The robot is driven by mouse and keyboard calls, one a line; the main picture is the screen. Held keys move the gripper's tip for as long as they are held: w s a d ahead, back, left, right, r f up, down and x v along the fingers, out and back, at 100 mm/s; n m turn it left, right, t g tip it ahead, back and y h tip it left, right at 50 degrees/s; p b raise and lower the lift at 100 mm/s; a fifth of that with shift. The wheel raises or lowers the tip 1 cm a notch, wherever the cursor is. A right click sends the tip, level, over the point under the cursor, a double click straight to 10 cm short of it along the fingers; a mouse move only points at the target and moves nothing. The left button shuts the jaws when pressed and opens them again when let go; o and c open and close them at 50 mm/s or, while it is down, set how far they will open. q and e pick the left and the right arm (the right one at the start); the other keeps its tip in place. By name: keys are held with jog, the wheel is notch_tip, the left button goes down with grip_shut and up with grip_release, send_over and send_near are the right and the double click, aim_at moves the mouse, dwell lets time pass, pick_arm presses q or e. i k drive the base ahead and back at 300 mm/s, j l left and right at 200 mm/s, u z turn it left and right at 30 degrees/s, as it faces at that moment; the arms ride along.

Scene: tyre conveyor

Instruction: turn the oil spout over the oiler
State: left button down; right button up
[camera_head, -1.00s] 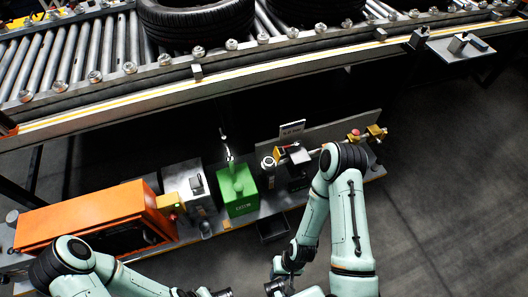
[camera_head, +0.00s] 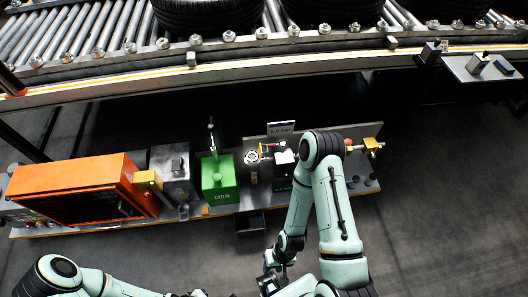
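A green box (camera_head: 219,181), which looks like the oiler, stands on the low grey bench; lettering on its front is too small to read surely. A thin metal spout (camera_head: 212,137) rises from its top and looks roughly upright. Which way its tip points is hard to tell. My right gripper (camera_head: 271,274) is near the bottom edge, in front of the bench and to the right of the green box, well apart from it. My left gripper (camera_head: 197,293) is partly cut off at the bottom edge. Whether either gripper is open or shut is unclear.
An orange box (camera_head: 75,170) and a grey unit (camera_head: 174,175) stand left of the green box. A small device with a white top (camera_head: 284,158) stands to its right, near my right arm. A dark tray (camera_head: 250,222) juts out in front. The roller conveyor (camera_head: 95,35) with tyres runs behind.

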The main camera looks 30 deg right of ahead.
aim_at(210, 128)
jog(key=k+l+u, duration=0.15)
jog(key=l, duration=0.35)
jog(key=k+l+u, duration=0.1)
jog(key=k+l, duration=0.6)
jog(key=l, duration=0.2)
jog(key=k+l, duration=0.3)
jog(key=l, duration=0.15)
jog(key=k+l, duration=0.25)
jog(key=l, duration=0.25)
jog(key=i+j, duration=0.2)
jog(key=j, duration=0.15)
jog(key=i+j, duration=0.2)
jog(key=j, duration=0.15)
jog(key=i+j+z, duration=0.1)
jog(key=j, duration=0.25)
jog(key=i+j, duration=0.45)
jog(key=j, duration=0.25)
jog(key=i+j, duration=0.2)
jog(key=j, duration=0.15)
jog(key=i+j+z, duration=0.1)
jog(key=j, duration=0.3)
jog(key=i+j, duration=0.6)
jog(key=i+j+z, duration=0.15)
jog(key=i+j, duration=0.15)
jog(key=j, duration=0.25)
